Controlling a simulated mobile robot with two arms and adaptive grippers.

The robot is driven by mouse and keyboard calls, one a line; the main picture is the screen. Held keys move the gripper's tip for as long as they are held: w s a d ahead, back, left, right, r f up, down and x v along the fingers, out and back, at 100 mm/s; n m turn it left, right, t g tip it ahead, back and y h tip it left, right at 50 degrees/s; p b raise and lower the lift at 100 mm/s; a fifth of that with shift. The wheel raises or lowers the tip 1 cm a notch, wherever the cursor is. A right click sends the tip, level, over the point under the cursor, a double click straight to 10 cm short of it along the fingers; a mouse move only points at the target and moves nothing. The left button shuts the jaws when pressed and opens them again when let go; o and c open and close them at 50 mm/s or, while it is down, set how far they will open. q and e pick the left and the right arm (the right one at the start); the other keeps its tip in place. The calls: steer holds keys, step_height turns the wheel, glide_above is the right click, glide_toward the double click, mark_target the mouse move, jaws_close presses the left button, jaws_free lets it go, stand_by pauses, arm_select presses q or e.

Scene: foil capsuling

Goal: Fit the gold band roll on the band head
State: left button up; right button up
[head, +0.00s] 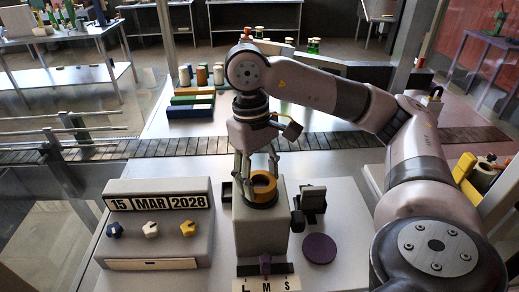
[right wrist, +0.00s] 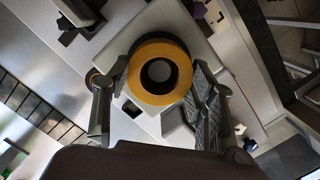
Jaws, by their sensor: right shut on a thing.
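The gold band roll (head: 263,182) is a thick gold ring at the top of the grey band head (head: 261,232). It also shows in the right wrist view (right wrist: 137,72), with a dark round part inside its hole. My right gripper (head: 261,174) points down from above, with its fingers on either side of the roll, shut on it. In the right wrist view the left finger touches the rim and the right finger lies along the other side. A dark round base shows under the roll. I cannot tell whether the roll rests fully on it. My left gripper is not in view.
A date block (head: 157,202) with several coloured knobs stands left of the band head. A purple disc (head: 319,249) and a black stand (head: 313,200) are at its right. A dark slatted conveyor (head: 110,149) runs behind. Spools and coloured blocks stand beyond it.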

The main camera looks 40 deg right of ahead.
steer(key=shift+f+b, duration=0.2)
steer(key=shift+b, duration=0.1)
stand_by(0.4)
steer(key=o, duration=1.2)
steer(key=shift+w+d+r, duration=0.1)
steer(key=shift+w+r, duration=0.2)
steer(key=shift+r, duration=1.7)
steer(key=shift+w+a+r, duration=0.1)
steer(key=shift+w+r, duration=0.25)
steer(key=shift+r, duration=1.6)
steer(key=shift+w+d+r, duration=0.1)
steer(key=shift+w+r, duration=0.2)
steer(key=shift+r, duration=1.7)
